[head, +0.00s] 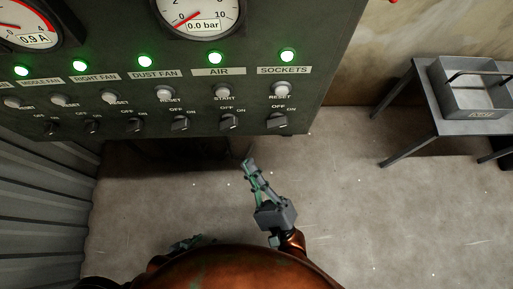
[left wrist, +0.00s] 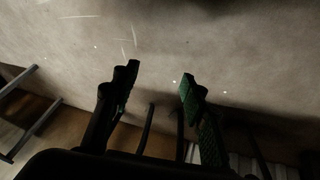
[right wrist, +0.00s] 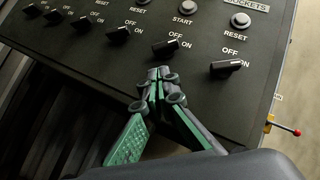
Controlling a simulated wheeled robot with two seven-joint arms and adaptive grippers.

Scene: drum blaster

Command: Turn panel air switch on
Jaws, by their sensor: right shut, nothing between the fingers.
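The AIR switch (head: 226,121) is a black rotary knob on the dark control panel (head: 300,60), under the AIR label, a START button and a lit green lamp. In the right wrist view the AIR knob (right wrist: 171,47) lies roughly sideways, its light-marked end toward ON. My right gripper (head: 249,163) is shut and empty, just below the panel's lower edge in the head view. In the right wrist view its tips (right wrist: 161,74) are just below the AIR knob, apparently apart from it. My left gripper (head: 190,243) is low by my body, partly hidden; its fingers (left wrist: 158,80) are spread and empty.
The SOCKETS knob (head: 277,120) is right of AIR and the DUST FAN knob (head: 180,123) left. A gauge (head: 203,16) reads 0.0 bar. A grey table (head: 420,112) with a metal tray (head: 440,82) stands at right. The floor (head: 350,220) between is clear.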

